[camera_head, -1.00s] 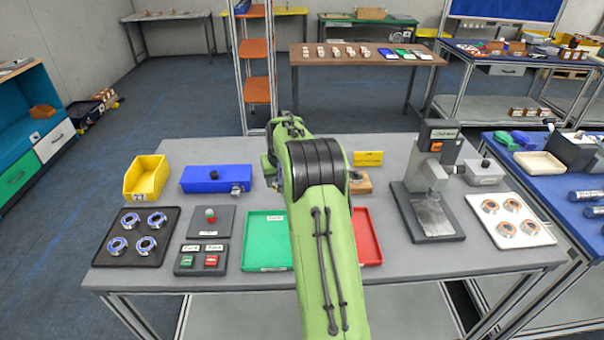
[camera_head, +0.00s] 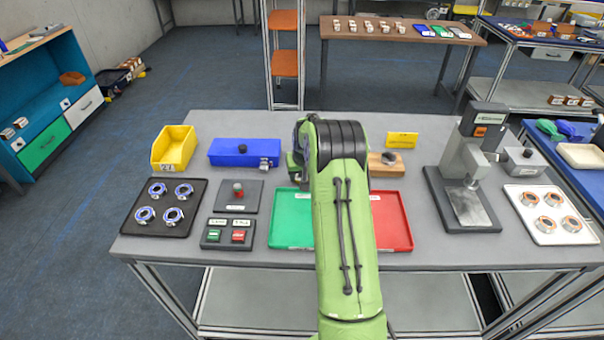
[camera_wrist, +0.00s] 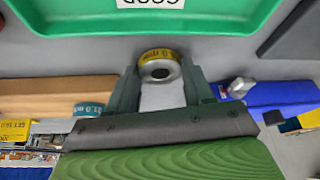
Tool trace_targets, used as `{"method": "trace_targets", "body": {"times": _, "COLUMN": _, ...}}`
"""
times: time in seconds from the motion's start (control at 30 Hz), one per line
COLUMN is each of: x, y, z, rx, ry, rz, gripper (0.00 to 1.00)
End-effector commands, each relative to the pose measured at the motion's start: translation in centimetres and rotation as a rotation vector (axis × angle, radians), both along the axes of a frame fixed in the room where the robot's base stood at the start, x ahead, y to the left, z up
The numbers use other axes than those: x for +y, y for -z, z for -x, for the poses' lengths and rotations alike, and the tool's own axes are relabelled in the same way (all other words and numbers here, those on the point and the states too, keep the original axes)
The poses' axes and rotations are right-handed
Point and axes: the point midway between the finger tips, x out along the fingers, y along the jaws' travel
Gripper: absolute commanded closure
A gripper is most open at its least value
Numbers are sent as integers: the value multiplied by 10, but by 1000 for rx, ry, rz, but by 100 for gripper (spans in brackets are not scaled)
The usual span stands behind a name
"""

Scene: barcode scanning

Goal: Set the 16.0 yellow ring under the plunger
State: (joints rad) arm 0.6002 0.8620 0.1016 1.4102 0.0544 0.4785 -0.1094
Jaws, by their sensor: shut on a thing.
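The yellow-banded ring (camera_wrist: 160,66), with a partly legible 16.0 mark and a metal face, is in the wrist view between the fingertips of my gripper (camera_wrist: 161,76). My gripper is shut on it, above the grey table. In the head view my green arm hides the ring and the fingers. The press (camera_head: 477,140) stands at the right of the table, with its plunger (camera_head: 470,182) above a bare metal plate on the dark base (camera_head: 487,222). The gripper is well to the left of the press.
A green tray (camera_head: 290,232) and a red tray (camera_head: 394,232) lie beside my arm. A wooden block (camera_head: 379,168) stands behind the red tray; a teal-banded ring (camera_wrist: 88,108) shows by it. A white tray (camera_head: 552,233) of orange rings lies right of the press.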

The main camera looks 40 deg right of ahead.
Motion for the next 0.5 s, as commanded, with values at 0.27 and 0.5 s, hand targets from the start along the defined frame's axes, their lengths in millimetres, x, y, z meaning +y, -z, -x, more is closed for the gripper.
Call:
{"method": "trace_targets", "body": {"times": 0.27, "x": 0, "y": 3, "z": 0, "rx": 1, "ry": 0, "rz": 0, "gripper": 23}}
{"method": "trace_targets", "body": {"times": 0.5, "x": 0, "y": 2, "z": 0, "rx": 1, "ry": 0, "rz": 0, "gripper": 23}}
